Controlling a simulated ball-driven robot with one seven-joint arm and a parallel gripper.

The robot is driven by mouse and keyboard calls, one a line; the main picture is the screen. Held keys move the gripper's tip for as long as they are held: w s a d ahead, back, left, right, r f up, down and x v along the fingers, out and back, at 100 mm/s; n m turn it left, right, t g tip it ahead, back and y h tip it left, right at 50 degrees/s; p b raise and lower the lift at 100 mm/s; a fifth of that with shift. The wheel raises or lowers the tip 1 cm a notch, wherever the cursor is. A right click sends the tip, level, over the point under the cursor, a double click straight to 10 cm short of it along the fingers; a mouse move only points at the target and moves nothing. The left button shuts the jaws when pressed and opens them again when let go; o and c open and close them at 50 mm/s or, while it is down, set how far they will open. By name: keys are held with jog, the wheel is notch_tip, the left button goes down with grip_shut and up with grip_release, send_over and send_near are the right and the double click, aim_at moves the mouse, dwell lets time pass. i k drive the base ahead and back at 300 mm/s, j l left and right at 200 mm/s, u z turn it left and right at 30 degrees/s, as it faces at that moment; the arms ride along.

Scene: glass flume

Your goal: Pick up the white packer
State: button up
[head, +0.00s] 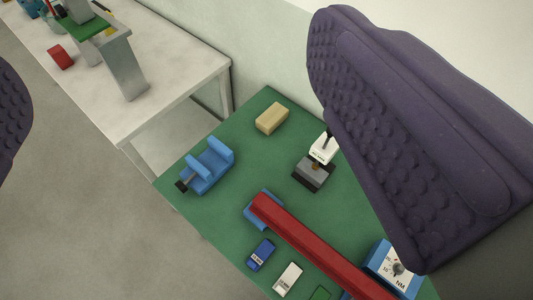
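The white packer (287,279) is a small flat white block with a dark printed marking. It lies on the green bench top at the bottom of the view, between a blue packer (260,255) and a green packer (320,294) cut off by the lower edge. My gripper (172,112) is open and empty, above the scene. One purple, bumpy finger is large at the right and the other shows only at the left edge. The white packer is apart from both fingers and appears below them in the picture.
A long red bar (315,241) on a blue holder runs beside the packers. A blue and white NM device (395,266), a grey block (313,174), a tan block (272,118) and a blue vice (207,166) stand on the green bench (210,217). A white table (165,55) is upper left.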

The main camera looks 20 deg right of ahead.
aim_at(288, 279)
jog(key=k+z, duration=0.1)
jog(key=k, duration=0.55)
jog(key=k+l+z, duration=0.1)
jog(key=k, duration=0.55)
jog(key=l, duration=0.1)
